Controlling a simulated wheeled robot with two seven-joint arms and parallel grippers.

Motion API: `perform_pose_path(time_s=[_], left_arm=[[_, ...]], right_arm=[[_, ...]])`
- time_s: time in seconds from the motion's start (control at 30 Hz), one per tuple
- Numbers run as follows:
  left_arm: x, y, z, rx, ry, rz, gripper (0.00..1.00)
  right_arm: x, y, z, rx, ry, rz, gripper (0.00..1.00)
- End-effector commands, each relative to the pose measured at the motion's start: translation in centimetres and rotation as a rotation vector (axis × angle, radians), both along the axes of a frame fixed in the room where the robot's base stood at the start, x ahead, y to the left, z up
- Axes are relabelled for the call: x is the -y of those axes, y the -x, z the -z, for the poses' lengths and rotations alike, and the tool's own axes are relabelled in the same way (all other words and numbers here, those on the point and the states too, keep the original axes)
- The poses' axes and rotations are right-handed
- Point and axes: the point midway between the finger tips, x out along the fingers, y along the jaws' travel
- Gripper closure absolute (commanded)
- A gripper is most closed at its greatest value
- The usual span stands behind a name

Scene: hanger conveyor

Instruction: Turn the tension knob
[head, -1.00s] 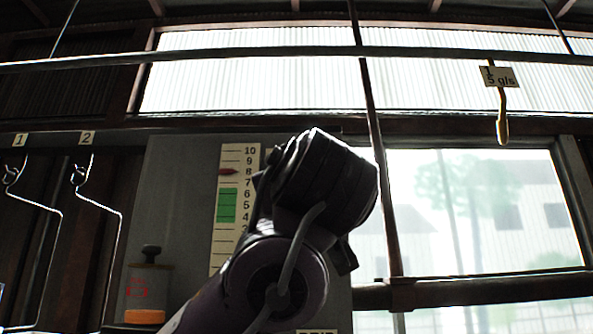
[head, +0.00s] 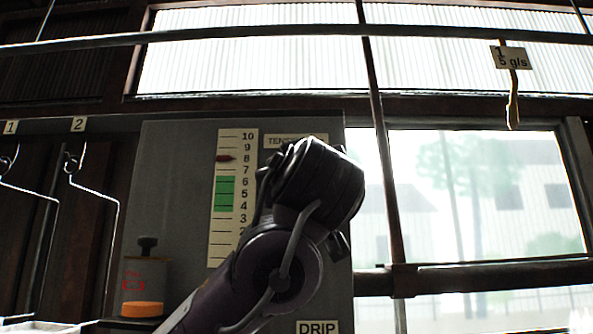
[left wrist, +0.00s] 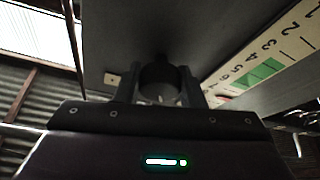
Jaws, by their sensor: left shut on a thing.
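The tension knob is a dark round knob (left wrist: 158,76) on the grey panel (left wrist: 120,35). In the left wrist view it sits between the fingers of my left gripper (left wrist: 160,92), which is shut on it. In the head view my left wrist covers the knob and the fingers, below a partly hidden label starting "TENS" (head: 281,142). The scale (head: 227,230) beside it has a green band (head: 224,195) from about 4 to 6. Its red pointer (head: 226,158) stands at about 8, above the band. My right gripper is not in view.
Two wire hangers (head: 118,225) hang at the left by tags 1 and 2. A canister (head: 146,270) with an orange base stands left of the scale. A "DRIP" label (head: 318,328) is low on the panel. A tag (head: 510,58) hangs from the rail at right.

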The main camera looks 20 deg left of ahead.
Motion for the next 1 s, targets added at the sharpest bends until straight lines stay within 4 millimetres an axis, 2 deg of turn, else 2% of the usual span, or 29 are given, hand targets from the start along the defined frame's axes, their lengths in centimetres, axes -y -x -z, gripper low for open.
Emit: perform_pose_path(time_s=[0.17, 0.37, 0.7, 1.0], left_arm=[[0.0, 0.0, 0.1, 0.003, 0.014, 0.000, 0.87], [0.1, 0.1, 0.4, 0.024, 0.086, -0.001, 0.87], [0.2, 0.1, 0.4, 0.100, 0.341, -0.001, 0.87], [0.3, 0.1, 0.0, 0.163, 0.568, -0.002, 0.87]], right_arm=[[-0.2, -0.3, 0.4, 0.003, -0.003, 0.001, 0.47], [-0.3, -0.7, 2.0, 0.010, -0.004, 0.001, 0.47], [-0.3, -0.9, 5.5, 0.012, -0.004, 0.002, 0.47], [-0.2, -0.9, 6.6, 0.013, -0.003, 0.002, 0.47]])
